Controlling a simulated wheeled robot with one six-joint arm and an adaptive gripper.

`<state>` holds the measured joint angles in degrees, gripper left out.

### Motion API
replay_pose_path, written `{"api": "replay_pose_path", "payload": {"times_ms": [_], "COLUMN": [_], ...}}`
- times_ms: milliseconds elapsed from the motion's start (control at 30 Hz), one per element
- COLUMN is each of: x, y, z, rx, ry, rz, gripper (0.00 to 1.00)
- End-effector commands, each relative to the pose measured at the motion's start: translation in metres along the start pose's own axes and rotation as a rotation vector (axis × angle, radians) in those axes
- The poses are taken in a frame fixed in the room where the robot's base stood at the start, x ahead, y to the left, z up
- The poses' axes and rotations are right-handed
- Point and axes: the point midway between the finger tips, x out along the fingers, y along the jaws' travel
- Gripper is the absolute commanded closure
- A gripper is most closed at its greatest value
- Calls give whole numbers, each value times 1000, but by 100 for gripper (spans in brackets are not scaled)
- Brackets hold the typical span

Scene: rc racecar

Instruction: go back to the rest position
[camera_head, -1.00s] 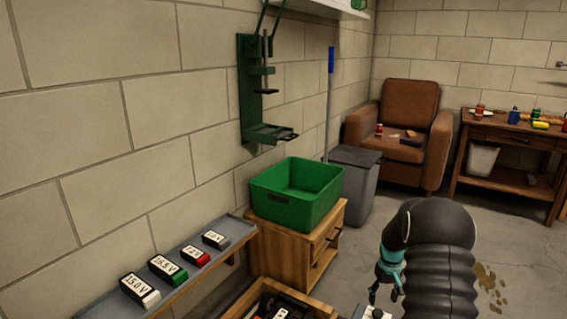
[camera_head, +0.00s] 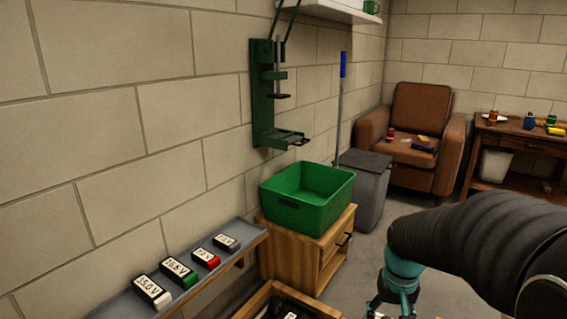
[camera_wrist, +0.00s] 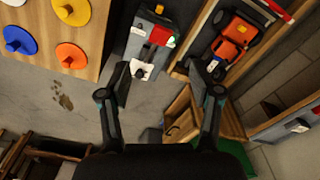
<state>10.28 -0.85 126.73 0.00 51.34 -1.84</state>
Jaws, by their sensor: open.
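My gripper (camera_wrist: 160,82) is open and empty in the wrist view, with its two dark fingers well apart. In the head view my gripper (camera_head: 396,298) is at the bottom, right of the wooden cabinet, partly cut off by the lower edge. Below it in the wrist view is a grey device (camera_wrist: 138,40) with a red part, a green spot and white labels. An orange toy car (camera_wrist: 235,38) lies in a wooden-edged tray right of the fingers. Nothing is between the fingertips except the view of the floor and device behind them.
A wall shelf (camera_head: 130,304) holds several labelled voltage blocks (camera_head: 178,272). A green bin (camera_head: 308,196) stands on a wooden cabinet (camera_head: 330,250). A green press (camera_head: 268,100) hangs on the wall. A wooden board (camera_wrist: 90,50) with coloured discs is upper left in the wrist view. Bare floor (camera_wrist: 60,125) lies below it.

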Motion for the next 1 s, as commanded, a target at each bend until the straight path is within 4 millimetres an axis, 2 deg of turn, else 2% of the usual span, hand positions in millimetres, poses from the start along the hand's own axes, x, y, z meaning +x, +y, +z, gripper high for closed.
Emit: {"api": "replay_pose_path", "payload": {"times_ms": [33, 100, 300, 600, 800, 1000], "x": [-12, -24, -54, -92, -121, -132], "y": [-4, -9, -22, -36, -42, -46], "z": [12, 28, 71, 123, 137, 140], "rx": [-3, -7, -30, -91, -123, -142], "ry": [23, 51, 136, 298, 407, 445], "rz": [0, -1, -5, -20, -34, -41], "gripper": [36, 36, 36, 36, 36, 36]}}
